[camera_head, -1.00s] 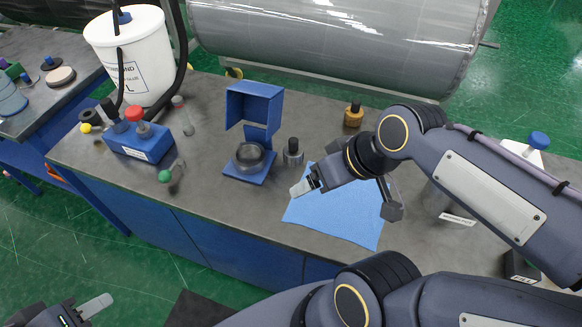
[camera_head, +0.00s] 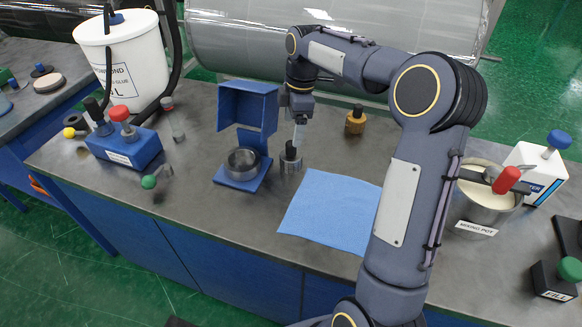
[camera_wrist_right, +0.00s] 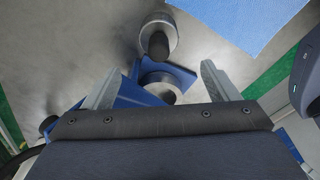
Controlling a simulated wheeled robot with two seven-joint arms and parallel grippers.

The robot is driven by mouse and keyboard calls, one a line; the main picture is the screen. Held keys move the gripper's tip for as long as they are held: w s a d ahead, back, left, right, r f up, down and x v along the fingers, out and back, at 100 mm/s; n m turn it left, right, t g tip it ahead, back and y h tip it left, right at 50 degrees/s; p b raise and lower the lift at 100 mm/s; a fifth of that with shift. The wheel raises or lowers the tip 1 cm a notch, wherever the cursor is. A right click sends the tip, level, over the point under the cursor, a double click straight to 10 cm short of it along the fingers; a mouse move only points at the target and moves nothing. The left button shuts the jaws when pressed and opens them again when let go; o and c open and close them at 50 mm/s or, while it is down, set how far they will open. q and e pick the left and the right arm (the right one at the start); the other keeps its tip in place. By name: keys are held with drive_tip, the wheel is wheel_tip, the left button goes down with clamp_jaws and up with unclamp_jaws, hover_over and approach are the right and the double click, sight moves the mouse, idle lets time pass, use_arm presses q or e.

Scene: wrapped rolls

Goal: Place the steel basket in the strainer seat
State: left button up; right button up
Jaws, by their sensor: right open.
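The steel basket (camera_head: 290,161), a small steel cylinder with a black upright knob, stands on the bench. It also shows at the top of the right wrist view (camera_wrist_right: 160,32). Just left of it is the strainer seat (camera_head: 243,163), a round grey metal cup on a blue stand with a tall back; the wrist view shows it partly hidden by my gripper (camera_wrist_right: 165,92). My right gripper (camera_head: 299,137) points down close above the basket. Its two fingers (camera_wrist_right: 162,66) are apart with nothing between them; I cannot tell if they touch the knob. My left gripper is out of view.
A blue cloth (camera_head: 331,211) lies right of the basket. A brass piece (camera_head: 355,121) stands behind it. A blue box with knobs (camera_head: 125,147) and a white bucket (camera_head: 124,62) are left. The mixing pot (camera_head: 482,208) is right, beyond my arm.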

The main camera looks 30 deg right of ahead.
sight(291, 143)
drive_tip(key=shift+w+d+f, duration=0.1)
drive_tip(key=shift+w+f, duration=0.1)
drive_tip(key=shift+f, duration=0.25)
drive_tip(key=shift+w+d+f, duration=0.1)
drive_tip(key=shift+w+f, duration=0.1)
drive_tip(key=shift+f, duration=0.2)
drive_tip(key=f, duration=0.4)
drive_tip(key=a+f, duration=0.1)
drive_tip(key=f, duration=0.2)
drive_tip(key=shift+s, duration=0.2)
drive_tip(key=c, duration=1.2)
drive_tip(key=shift+r, duration=0.1)
